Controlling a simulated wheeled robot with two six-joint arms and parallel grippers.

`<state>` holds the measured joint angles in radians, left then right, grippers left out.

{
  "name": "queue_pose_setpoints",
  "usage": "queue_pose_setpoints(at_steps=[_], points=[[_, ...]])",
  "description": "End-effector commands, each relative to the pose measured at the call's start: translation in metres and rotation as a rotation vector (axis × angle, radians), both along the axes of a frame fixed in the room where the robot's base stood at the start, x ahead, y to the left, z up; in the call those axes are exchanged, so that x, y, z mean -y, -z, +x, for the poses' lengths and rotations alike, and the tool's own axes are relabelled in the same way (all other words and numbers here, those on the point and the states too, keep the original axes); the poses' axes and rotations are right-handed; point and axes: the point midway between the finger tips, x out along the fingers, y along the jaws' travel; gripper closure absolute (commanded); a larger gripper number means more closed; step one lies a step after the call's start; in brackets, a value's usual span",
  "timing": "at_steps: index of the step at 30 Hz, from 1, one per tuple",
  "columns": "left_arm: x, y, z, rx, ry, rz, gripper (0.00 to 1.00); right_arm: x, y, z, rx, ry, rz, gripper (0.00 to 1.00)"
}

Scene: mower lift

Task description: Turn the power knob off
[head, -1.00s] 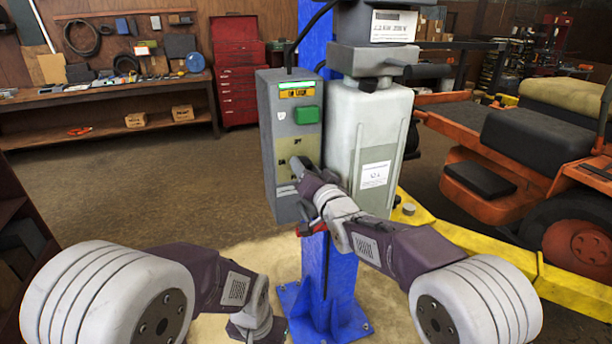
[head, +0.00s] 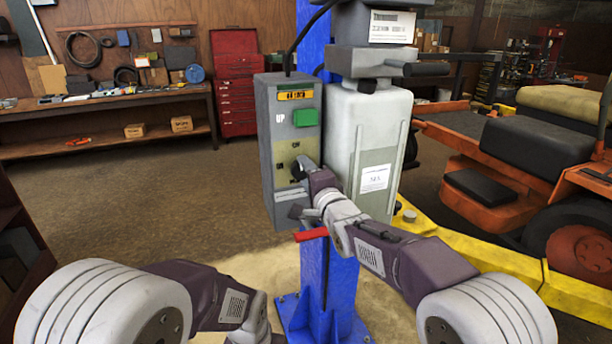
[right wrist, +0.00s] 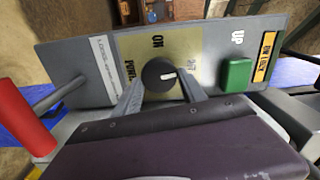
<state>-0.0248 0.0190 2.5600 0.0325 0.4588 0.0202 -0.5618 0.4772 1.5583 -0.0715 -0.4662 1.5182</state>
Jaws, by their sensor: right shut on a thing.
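The grey control box (head: 265,135) is on the blue post, with a green UP button (head: 306,117) and a yellowish power label plate (head: 292,148). The round black power knob (right wrist: 159,75) shows in the right wrist view; its white mark points right, toward the green button side. An ON label is above it there, and another label to its right is partly hidden. My right gripper (right wrist: 163,92) is shut on the knob, one finger on each side. In the head view my right gripper (head: 301,172) covers most of the knob. My left gripper is below the picture's bottom edge.
A red-tipped lever (head: 312,234) sticks out just below the box, close under my right wrist. A light grey tank (head: 372,140) stands right of the box. An orange mower (head: 520,160) stands on yellow rails (head: 480,262) at the right.

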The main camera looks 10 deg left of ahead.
Motion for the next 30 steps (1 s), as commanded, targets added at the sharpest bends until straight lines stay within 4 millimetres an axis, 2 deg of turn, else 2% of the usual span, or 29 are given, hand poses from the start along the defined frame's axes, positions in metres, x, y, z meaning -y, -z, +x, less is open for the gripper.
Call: queue_pose_setpoints(at_steps=[10,26,27,28,30], points=[[0.0000,0.0022,0.0000,0.000,0.000,0.000,0.64,0.0000,0.0022,0.0000,-0.068,0.000,0.093,0.92],[0.0000,0.0023,-0.0001,0.000,0.000,0.000,0.64,-0.0001,0.0023,-0.0001,-0.078,0.000,0.109,0.92],[0.0000,0.0023,0.0000,0.000,0.000,0.000,0.64,-0.0001,0.0023,-0.0001,-0.078,0.000,0.108,0.40],[0.0000,0.0023,0.0000,0.000,0.000,0.000,0.64,-0.0001,0.0022,-0.0001,-0.077,0.000,0.109,0.32],[0.0000,0.0023,0.0000,0.000,0.000,0.000,0.64,-0.0001,0.0019,0.0000,-0.077,0.000,0.109,0.31]])
